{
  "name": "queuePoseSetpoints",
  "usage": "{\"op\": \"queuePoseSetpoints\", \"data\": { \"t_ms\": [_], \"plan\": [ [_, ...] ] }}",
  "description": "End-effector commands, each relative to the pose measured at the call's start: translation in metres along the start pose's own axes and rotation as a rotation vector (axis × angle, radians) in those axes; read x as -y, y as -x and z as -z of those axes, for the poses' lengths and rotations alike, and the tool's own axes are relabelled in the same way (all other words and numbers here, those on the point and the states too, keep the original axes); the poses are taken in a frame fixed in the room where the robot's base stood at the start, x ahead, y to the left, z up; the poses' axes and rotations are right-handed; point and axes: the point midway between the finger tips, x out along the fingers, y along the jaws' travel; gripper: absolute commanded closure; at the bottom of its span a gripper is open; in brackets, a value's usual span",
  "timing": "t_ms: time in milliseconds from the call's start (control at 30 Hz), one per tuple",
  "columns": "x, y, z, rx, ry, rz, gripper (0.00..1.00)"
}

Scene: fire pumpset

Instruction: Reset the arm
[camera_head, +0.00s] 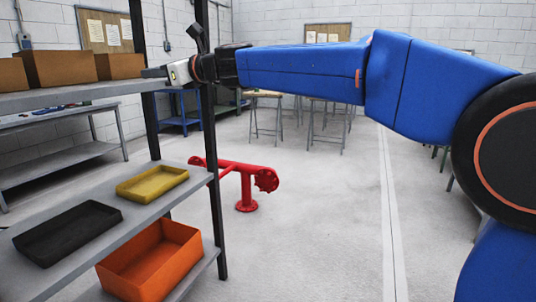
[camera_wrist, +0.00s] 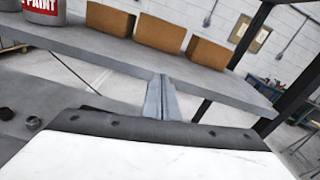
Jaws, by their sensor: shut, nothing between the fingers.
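My blue arm (camera_head: 300,68) reaches from the right side to the shelf rack at the left in the head view. My gripper (camera_head: 155,72) is at the arm's far end, at the right end of the upper shelf (camera_head: 60,98). In the wrist view my gripper's fingers (camera_wrist: 163,82) are together, with nothing between them. They point toward the front edge of the shelf; whether they touch it I cannot tell.
Brown boxes (camera_head: 70,66) stand on the upper shelf; a paint can (camera_wrist: 42,8) shows in the wrist view. The middle shelf holds a black tray (camera_head: 66,232) and a yellow tray (camera_head: 152,183). An orange bin (camera_head: 150,262) sits below. Red pipework (camera_head: 245,178) stands beyond.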

Motion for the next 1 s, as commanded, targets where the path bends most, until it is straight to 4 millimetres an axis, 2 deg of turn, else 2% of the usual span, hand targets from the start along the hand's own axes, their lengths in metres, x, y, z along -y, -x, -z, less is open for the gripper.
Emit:
{"op": "queuePoseSetpoints", "data": {
  "t_ms": [267, 367, 667, 867, 1000],
  "plan": [
    [0.010, 0.060, 0.031, -0.097, 0.237, 0.007, 1.00],
    [0.012, 0.093, 0.050, -0.154, 0.365, 0.002, 1.00],
    [0.004, 0.233, 0.144, -0.420, 0.859, -0.094, 1.00],
    [-0.017, 0.330, 0.215, -0.609, 1.151, -0.235, 1.00],
    [-0.038, 0.396, 0.265, -0.733, 1.325, -0.370, 1.00]
  ]
}}
